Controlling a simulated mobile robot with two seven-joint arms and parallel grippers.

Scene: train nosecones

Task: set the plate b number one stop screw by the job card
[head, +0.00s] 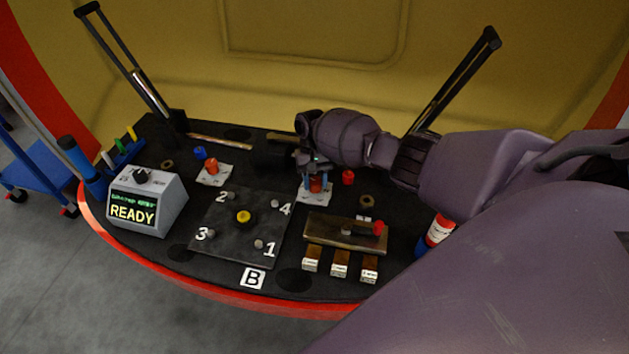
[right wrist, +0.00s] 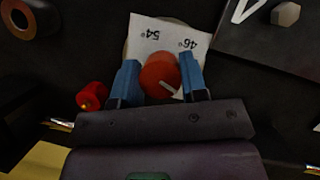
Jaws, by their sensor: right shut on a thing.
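Plate B (head: 240,246) lies flat on the black bench, with numbered corners and a yellow-topped piece (head: 243,216) at its centre. The number one stop screw (head: 259,244) sits beside the "1" at the plate's near right. My right gripper (head: 315,174) is behind and to the right of the plate, far from that screw. In the right wrist view its blue fingers (right wrist: 159,80) are shut on a red knob (right wrist: 160,74) with a pale pointer mark. The knob stands over a white card (right wrist: 178,38) reading 54° and 46°. My left gripper is out of view. I cannot identify the job card.
A grey box (head: 147,203) showing READY stands left of the plate. A second red knob (head: 211,166) stands on a card behind it.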

